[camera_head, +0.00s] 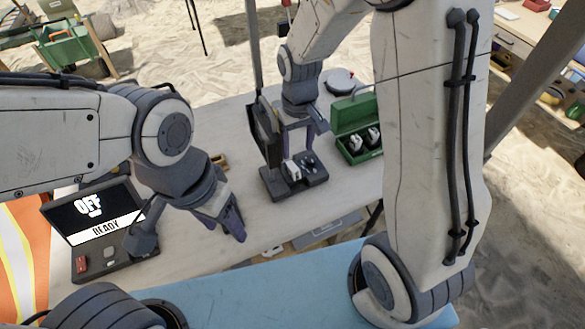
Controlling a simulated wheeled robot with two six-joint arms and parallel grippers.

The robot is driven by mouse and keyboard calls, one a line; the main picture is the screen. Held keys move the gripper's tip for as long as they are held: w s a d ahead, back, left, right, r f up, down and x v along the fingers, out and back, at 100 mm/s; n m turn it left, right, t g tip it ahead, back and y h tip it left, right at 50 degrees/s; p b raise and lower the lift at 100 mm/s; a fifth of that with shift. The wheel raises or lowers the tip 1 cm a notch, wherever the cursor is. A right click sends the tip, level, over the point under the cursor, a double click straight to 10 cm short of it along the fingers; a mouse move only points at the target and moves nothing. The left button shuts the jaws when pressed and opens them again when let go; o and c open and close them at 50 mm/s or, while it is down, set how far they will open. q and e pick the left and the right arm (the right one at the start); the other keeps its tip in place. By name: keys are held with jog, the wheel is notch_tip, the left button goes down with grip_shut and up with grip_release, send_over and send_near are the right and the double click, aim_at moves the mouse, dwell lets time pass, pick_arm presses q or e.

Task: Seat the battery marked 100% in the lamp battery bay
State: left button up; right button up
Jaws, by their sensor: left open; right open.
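A dark device (267,184) with an upright panel stands mid-table. A white block (291,171), perhaps a battery, sits in its base beside darker parts. My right gripper (300,142) is open, fingers down, just above this base; I cannot tell whether it touches anything. A green case (345,115) to the right holds several black-and-white battery-like pieces (357,143). No 100% mark is readable, and I cannot tell which part is the lamp battery bay. My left gripper (232,224) is open and empty over the table, left of the device.
A black unit (60,262) at the left has a screen (98,220) reading "OFF" and "READY", with a red piece (81,264) on its base. A round grey object (340,81) stands behind the green case. The table (185,250) is bare near its front edge.

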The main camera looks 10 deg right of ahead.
send_over(295, 169)
jog(key=f, duration=0.4)
jog(key=shift+s+f, duration=0.4)
jog(key=shift+w+f, duration=0.25)
jog(key=shift+f, duration=1.2)
jog(key=shift+w+f, duration=0.2)
jog(key=shift+f, duration=1.2)
grip_shut()
